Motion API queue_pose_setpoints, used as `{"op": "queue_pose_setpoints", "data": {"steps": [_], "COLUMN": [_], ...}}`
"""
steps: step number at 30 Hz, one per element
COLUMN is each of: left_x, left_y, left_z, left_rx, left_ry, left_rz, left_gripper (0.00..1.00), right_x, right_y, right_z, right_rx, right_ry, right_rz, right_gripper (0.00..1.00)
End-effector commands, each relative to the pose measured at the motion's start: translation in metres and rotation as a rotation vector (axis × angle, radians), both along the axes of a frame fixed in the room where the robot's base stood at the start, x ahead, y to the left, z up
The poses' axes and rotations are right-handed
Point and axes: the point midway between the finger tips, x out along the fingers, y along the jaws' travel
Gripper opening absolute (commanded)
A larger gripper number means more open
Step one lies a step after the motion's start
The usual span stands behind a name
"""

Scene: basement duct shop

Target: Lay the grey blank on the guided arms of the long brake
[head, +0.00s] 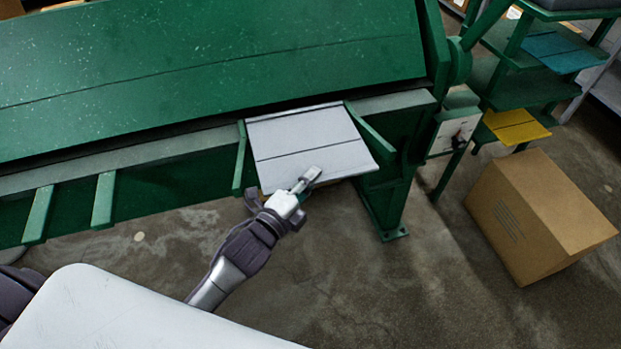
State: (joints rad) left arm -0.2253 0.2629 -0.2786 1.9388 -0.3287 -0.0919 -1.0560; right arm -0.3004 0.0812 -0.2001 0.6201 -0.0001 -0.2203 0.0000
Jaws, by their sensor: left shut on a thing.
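The grey blank (300,138) is a flat sheet with a dark line across it. It lies over the front of the green long brake (210,60), with its far edge at the brake's grey bed. A guided arm (369,133) shows along its right side, and another guided arm (239,160) shows at its left edge. My left gripper (306,180) is shut on the blank's near edge. Whether the blank rests fully on the arms I cannot tell. My right gripper is not in view.
Two more green arms (103,200) stick out from the brake at the left. A cardboard box (540,218) stands on the concrete floor at the right. A green shelf rack (525,85) holding a yellow sheet (515,125) and a teal sheet (566,52) stands behind it.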

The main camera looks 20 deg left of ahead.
Motion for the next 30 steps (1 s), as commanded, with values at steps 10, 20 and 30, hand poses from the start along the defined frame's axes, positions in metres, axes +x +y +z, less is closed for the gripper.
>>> {"op": "queue_pose_setpoints", "data": {"steps": [10,20,30], "left_x": [-0.002,-0.002,-0.006], "left_y": [0.0,0.0,0.001], "left_z": [-0.014,-0.01,0.005], "left_rx": [0.006,0.004,0.005], "left_ry": [0.025,0.017,0.015], "left_rz": [0.003,0.002,0.001], "left_gripper": [0.34,0.34,0.34], "right_x": [0.0,0.0,0.0], "right_y": [-0.001,-0.001,0.0], "right_z": [-0.002,-0.002,0.006], "right_rx": [-0.001,-0.001,0.0], "right_ry": [0.001,0.0,0.0], "right_rz": [-0.001,-0.001,-0.001], "right_gripper": [0.4,0.4,0.4]}}
